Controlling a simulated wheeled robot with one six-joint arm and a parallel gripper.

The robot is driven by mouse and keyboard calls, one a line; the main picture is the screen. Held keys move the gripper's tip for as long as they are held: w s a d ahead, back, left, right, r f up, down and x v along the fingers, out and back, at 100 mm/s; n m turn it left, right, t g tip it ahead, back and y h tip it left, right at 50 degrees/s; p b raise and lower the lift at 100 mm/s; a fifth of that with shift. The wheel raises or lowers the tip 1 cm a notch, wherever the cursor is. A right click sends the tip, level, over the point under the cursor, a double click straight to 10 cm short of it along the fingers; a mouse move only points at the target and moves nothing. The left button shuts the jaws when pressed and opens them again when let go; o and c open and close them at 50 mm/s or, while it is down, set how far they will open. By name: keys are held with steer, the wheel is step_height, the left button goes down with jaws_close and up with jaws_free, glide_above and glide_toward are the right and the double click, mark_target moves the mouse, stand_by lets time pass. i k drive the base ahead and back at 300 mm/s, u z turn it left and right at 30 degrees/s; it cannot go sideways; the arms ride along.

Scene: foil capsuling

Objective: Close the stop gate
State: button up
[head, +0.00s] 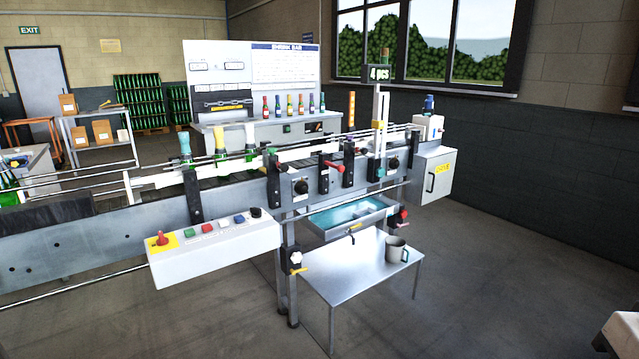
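A conveyor line (90,240) crosses the view from the left to the right of centre. No part is labelled as the stop gate, so I cannot tell for sure which it is. A lever with a red handle (334,166) sticks out at the conveyor's front rail, right of centre. I cannot tell whether the gate is open or closed. Several green bottles with coloured capsules stand on the belt left of it, among them one with a light blue capsule (185,146) and one with a yellow capsule (219,144). My gripper is not in view.
A control box (214,249) with buttons and a red knob juts out in front. A low metal table (345,275) with a mug (396,249) stands below a water tray (345,217). A grey cabinet (430,177) ends the line.

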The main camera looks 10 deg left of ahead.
mark_target(341, 169)
steer(key=u, duration=0.25)
steer(key=i, duration=0.65)
steer(key=u, duration=0.2)
steer(key=k, duration=0.4)
steer(key=u, duration=0.55)
steer(key=i, duration=1.2)
steer(key=z, duration=0.15)
